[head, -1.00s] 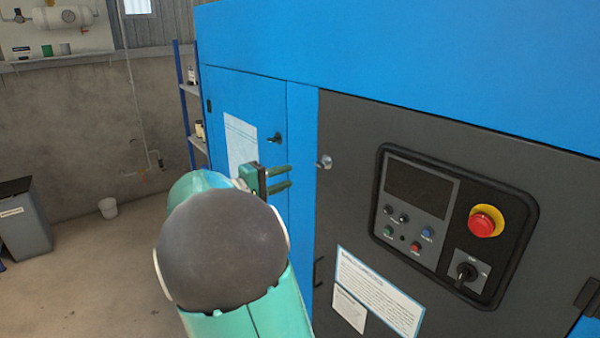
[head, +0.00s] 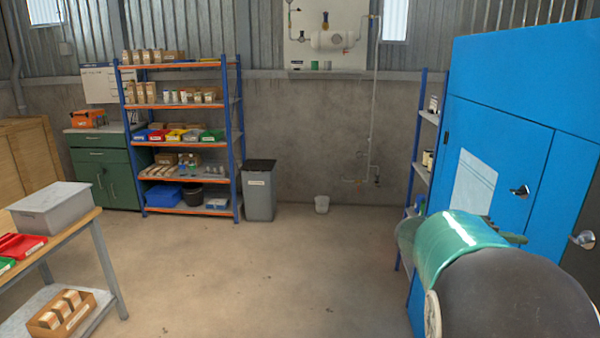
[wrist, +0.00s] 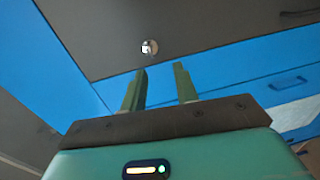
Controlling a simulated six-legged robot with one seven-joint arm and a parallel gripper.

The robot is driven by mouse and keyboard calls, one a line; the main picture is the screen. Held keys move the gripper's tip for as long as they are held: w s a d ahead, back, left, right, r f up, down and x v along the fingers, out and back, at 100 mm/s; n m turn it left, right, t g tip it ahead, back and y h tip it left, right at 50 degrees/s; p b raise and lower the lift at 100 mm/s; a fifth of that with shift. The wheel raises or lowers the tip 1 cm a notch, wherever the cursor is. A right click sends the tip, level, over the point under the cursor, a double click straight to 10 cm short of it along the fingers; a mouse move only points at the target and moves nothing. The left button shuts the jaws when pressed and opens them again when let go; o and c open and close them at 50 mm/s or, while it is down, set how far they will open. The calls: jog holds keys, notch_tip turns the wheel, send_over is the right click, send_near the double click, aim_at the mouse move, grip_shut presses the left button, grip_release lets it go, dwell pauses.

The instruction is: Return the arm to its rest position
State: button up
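My gripper (wrist: 160,80) shows in the wrist view with its two green fingers apart and nothing between them. The fingers point toward the blue and dark grey cabinet front, with a round silver knob (wrist: 149,47) beyond their tips. In the head view my arm fills the lower right corner and hides most of the gripper; only a bit of a green finger (head: 513,238) shows past it. The blue cabinet (head: 497,150) stands right behind the arm, with two silver knobs or handles on its front.
A narrow blue shelf (head: 421,150) stands beside the cabinet. A workbench (head: 75,238) with a grey box (head: 52,208) is at left. The middle floor is clear.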

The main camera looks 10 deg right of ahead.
jog(key=s+a+f+n+t+y, duration=0.1)
jog(key=s+a+y, duration=0.4)
jog(key=a, duration=0.6)
jog(key=s+a+f+n+t+y, duration=0.1)
jog(key=s+a+f+t+y, duration=0.3)
jog(key=a, duration=0.7)
jog(key=s+a+f+t+y, duration=0.3)
jog(key=s+a+y, duration=0.3)
jog(key=a, duration=0.6)
jog(key=shift+s+n+t+y, duration=0.2)
jog(key=shift+n+t+y, duration=0.2)
jog(key=shift+t+y, duration=0.3)
jog(key=shift+d, duration=0.1)
